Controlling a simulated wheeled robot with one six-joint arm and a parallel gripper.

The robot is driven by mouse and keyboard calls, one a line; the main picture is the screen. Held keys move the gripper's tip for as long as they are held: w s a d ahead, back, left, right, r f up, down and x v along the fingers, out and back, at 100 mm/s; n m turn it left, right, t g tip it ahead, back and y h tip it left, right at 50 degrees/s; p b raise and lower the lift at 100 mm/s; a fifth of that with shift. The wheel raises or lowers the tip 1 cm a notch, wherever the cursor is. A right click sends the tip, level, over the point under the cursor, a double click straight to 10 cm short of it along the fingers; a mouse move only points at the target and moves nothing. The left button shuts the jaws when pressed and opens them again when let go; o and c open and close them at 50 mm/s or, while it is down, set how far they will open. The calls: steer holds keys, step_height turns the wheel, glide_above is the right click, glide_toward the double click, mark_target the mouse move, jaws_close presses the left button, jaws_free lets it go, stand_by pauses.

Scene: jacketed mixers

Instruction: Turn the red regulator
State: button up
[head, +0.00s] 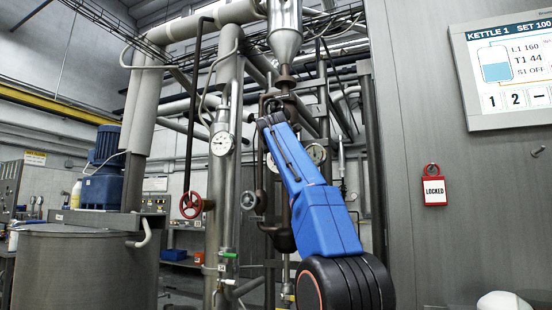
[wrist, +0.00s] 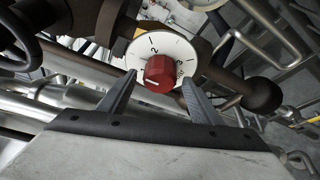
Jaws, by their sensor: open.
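The red regulator (wrist: 159,72) is a red knob at the centre of a round white dial (wrist: 181,48) with black numbers, fixed to brown pipework. It shows in the wrist view, upper middle. My gripper (wrist: 158,80) is open, with one finger to the left of the knob and one to the right. The fingertips overlap the dial's lower edge in the picture. I cannot tell whether either finger touches the knob. In the head view my blue arm reaches up to the brown pipes, and I cannot make out the knob or the gripper there.
A red handwheel (head: 191,205) and a pressure gauge (head: 222,144) sit on pipes left of my arm. A grey vessel (head: 85,268) stands at lower left. At right is a panel with a display (head: 512,70) and a red lock tag (head: 434,190). Pipes crowd the gripper.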

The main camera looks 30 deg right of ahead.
steer(key=v, duration=1.7)
steer(key=shift+f, duration=0.1)
steer(key=s+a+f+m+g+y, duration=0.3)
steer(key=s+f, duration=0.9)
steer(key=f, duration=1.2)
steer(key=s+a+f+m+g+y, duration=0.2)
steer(key=s+a+f+m, duration=0.3)
steer(key=s+f, duration=0.7)
steer(key=s+a+f+m+g+y, duration=0.3)
steer(key=s+f+m, duration=0.4)
steer(key=f, duration=3)
steer(key=s+a+g, duration=0.1)
steer(key=s, duration=0.4)
steer(key=shift+s+a+y, duration=0.25)
steer(key=shift+a+y, duration=0.05)
steer(key=shift+r, duration=0.1)
